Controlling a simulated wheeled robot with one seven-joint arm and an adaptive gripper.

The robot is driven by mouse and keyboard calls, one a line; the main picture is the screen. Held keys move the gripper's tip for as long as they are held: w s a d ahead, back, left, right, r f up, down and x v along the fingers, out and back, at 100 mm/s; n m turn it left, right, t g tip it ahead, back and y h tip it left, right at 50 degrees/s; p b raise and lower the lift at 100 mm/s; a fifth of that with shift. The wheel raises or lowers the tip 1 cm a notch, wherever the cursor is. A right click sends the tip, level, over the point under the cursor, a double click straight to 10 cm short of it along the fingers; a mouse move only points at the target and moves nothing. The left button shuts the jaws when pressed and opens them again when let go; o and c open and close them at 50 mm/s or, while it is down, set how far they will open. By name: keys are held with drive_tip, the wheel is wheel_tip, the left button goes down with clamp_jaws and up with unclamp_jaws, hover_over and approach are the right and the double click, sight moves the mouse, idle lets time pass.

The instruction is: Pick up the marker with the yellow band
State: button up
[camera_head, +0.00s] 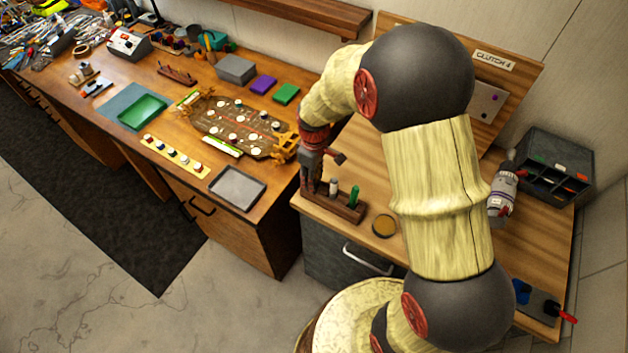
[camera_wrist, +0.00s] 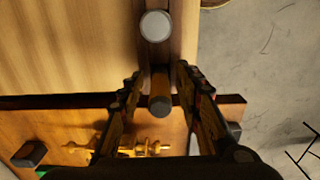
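A small wooden marker rack (camera_head: 348,211) stands at the near left edge of the right-hand bench. It holds a white-capped marker (camera_head: 333,187) and a green marker (camera_head: 354,195). The white cap also shows in the wrist view (camera_wrist: 155,26). My gripper (camera_head: 309,184) is pointed down over the left end of the rack. In the wrist view, my gripper (camera_wrist: 160,76) is open, its fingers on either side of a dark-topped, brownish-orange marker (camera_wrist: 160,97), with gaps visible. A yellow band cannot be made out clearly.
A round yellow-brown disc (camera_head: 384,226) lies right of the rack. A grey tray (camera_head: 238,188) and a racetrack board (camera_head: 235,127) are on the left bench. A dark organiser (camera_head: 550,165) stands at the back right. Floor lies beyond the bench edge.

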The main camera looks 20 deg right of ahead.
drive_tip(key=shift+c, duration=1.3)
clamp_jaws()
drive_tip(key=shift+r, duration=0.1)
drive_tip(key=shift+r+p, duration=0.45)
drive_tip(key=shift+r, duration=0.15)
wheel_tip(320, 180, up, 2)
drive_tip(key=shift+r+p, duration=0.1)
drive_tip(key=shift+p, duration=0.7)
drive_tip(key=s+r+p, duration=0.7)
drive_tip(key=s+r, duration=0.2)
drive_tip(key=s, duration=0.5)
drive_tip(key=shift+r+p, duration=0.2)
drive_tip(key=shift+p, duration=0.2)
